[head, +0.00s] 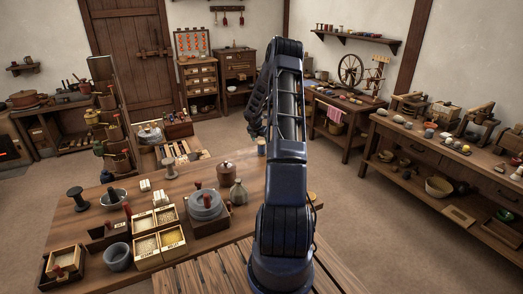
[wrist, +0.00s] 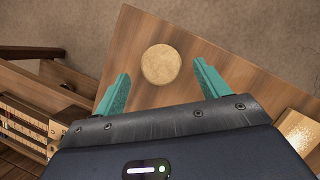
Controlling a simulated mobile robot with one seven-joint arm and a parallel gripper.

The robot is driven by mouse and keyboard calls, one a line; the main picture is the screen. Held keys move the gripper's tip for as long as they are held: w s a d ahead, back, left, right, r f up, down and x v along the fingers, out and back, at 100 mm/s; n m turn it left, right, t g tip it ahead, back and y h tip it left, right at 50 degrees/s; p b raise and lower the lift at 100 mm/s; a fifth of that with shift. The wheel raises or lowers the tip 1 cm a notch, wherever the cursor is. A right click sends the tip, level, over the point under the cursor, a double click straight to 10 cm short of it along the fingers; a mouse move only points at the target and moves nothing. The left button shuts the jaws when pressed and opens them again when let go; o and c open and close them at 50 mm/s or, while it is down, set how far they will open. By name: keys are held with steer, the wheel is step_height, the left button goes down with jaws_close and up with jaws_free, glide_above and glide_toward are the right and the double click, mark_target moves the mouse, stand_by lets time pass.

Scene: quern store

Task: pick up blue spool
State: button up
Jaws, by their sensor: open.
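In the wrist view, a round tan disc (wrist: 161,64) lies between the fingertips of my open gripper (wrist: 162,69), seen from straight above. Clear space shows on both sides of it, and neither teal finger touches it. Its side is hidden, so no blue shows there. In the head view, a small grey-blue cylinder with a tan top (head: 262,148) stands at the far edge of the near table, just left of my arm; it looks like the blue spool and matches the disc. My gripper is mostly hidden behind my arm in the head view.
The near table (head: 165,205) holds a dark spool (head: 76,197), a grey quern (head: 205,204), a jug (head: 238,192), a lidded pot (head: 226,170) and grain boxes (head: 158,235). The tabletop around the disc is bare. A pale block (wrist: 302,132) lies to the right in the wrist view.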

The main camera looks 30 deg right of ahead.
mark_target(261, 142)
steer(key=shift+x, duration=2.95)
steer(key=shift+d, duration=0.15)
steer(key=c, duration=1.1)
